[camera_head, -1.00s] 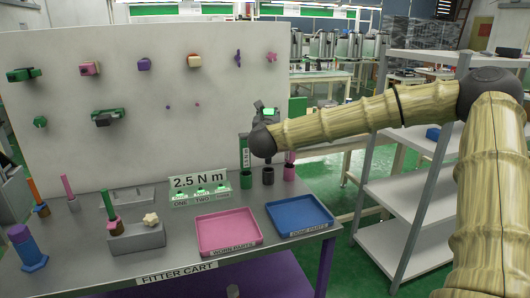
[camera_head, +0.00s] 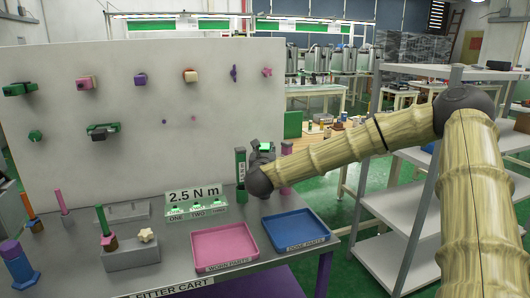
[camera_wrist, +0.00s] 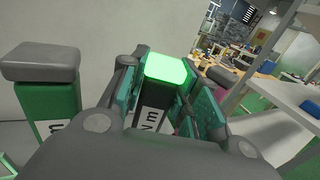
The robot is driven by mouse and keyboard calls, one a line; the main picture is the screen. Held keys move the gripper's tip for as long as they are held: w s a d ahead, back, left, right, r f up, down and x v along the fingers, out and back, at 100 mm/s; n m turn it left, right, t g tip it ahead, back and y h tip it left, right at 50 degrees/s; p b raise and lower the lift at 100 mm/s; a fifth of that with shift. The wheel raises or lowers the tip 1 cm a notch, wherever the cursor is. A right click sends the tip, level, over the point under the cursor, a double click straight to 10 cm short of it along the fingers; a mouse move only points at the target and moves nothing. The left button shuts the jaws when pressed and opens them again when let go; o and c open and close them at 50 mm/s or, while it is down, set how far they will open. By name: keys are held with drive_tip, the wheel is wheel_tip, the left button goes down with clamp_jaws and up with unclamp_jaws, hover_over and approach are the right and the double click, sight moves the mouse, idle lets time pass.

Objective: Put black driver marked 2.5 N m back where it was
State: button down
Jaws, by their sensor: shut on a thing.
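My gripper (camera_head: 262,152) is shut on a black driver (camera_wrist: 150,118) with a glowing green top. In the wrist view its fingers are on both sides of it; its white label shows only "m" and part of another letter, and the number is hidden. In the head view my wrist hides most of it and whatever is below. A green driver (camera_head: 241,170) with a grey top stands upright just left of my gripper, in a green holder; it also shows in the wrist view (camera_wrist: 60,98). A pink driver (camera_head: 286,148) shows partly behind my arm, to the right.
A "2.5 N m" sign (camera_head: 195,194) stands left of the drivers. A pink tray (camera_head: 224,240) and a blue tray (camera_head: 296,226) lie in front, both empty. A grey shelf rack (camera_head: 400,200) is on the right.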

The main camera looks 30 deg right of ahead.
drive_tip(key=shift+f, duration=0.1)
drive_tip(key=c, duration=1.1)
unclamp_jaws()
drive_tip(key=v, duration=1.2)
drive_tip(key=shift+b, duration=0.3)
